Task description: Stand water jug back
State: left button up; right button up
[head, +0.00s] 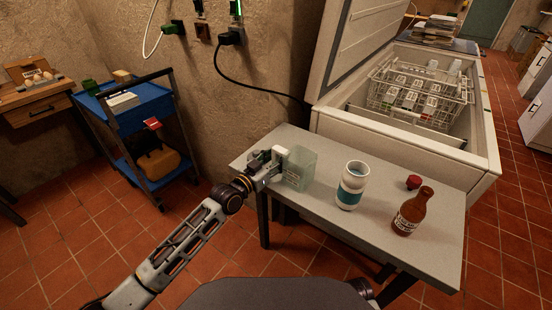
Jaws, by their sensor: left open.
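The water jug, a clear greenish square-sided vessel (301,168), stands upright on the grey table (390,205) near its left end. My left gripper (278,158) is open at the jug's left side, with its fingers close to the jug's wall or handle area. I cannot tell whether the fingers touch it. The gripper hides part of that side. My right gripper is not in view.
A white jar with a teal label (351,186), a brown bottle (411,213) and a red cap (414,182) are on the table right of the jug. An open chest freezer (480,158) with a wire basket stands behind. A blue cart (150,103) is at left.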

pick_arm(q)
jog(key=shift+f, duration=0.1)
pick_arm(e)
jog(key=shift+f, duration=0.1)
pick_arm(q)
jog(key=shift+s+a, duration=0.15)
jog(key=shift+s, duration=0.05)
jog(key=shift+s+a, duration=0.25)
jog(key=shift+s, duration=0.05)
jog(key=p+v, duration=0.2)
jog(key=v, duration=1)
jog(key=shift+s+a+r, duration=0.2)
jog(key=shift+r, duration=0.25)
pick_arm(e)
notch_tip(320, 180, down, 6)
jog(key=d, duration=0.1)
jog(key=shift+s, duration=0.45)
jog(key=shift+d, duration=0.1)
